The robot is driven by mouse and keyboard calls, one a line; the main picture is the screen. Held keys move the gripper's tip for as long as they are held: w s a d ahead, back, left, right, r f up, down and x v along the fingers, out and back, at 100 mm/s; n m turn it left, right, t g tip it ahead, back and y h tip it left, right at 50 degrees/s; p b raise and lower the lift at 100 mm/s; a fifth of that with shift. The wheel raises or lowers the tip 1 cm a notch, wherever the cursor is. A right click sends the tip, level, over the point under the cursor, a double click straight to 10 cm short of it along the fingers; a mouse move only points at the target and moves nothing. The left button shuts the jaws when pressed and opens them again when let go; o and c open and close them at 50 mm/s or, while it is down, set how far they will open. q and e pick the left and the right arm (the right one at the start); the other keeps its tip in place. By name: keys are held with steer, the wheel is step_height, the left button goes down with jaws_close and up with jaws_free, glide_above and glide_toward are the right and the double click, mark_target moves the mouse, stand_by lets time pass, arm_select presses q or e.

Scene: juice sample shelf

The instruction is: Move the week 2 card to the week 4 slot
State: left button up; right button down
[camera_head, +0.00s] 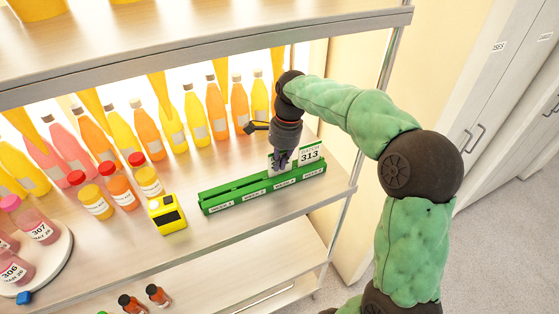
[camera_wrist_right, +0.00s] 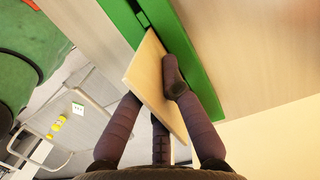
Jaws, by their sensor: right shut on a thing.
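The green card holder (camera_head: 240,194) stands on the shelf near its right end, with slot labels along its front. My right gripper (camera_head: 281,164) is over its right half, pointing down and shut on a card. In the wrist view the held card shows as a tan plate (camera_wrist_right: 152,88) between the fingers (camera_wrist_right: 158,112), tilted against the green holder. A white card reading BATCH 313 (camera_head: 311,154) shows just right of the fingers, above the week 4 label. A white surface also shows left of the fingers; whether it is the same card I cannot tell. My left gripper is out of view.
A yellow box-shaped device (camera_head: 167,214) stands left of the holder. A round white tray (camera_head: 58,262) is at far left. The shelf post (camera_head: 345,200) is close on the right.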

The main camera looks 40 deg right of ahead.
steer(key=shift+f, duration=0.3)
steer(key=c, duration=1.3)
jaws_free()
steer(key=r, duration=0.4)
steer(key=d+r, duration=0.1)
steer(key=r, duration=0.7)
steer(key=shift+s+d, duration=0.25)
steer(key=shift+d, duration=0.15)
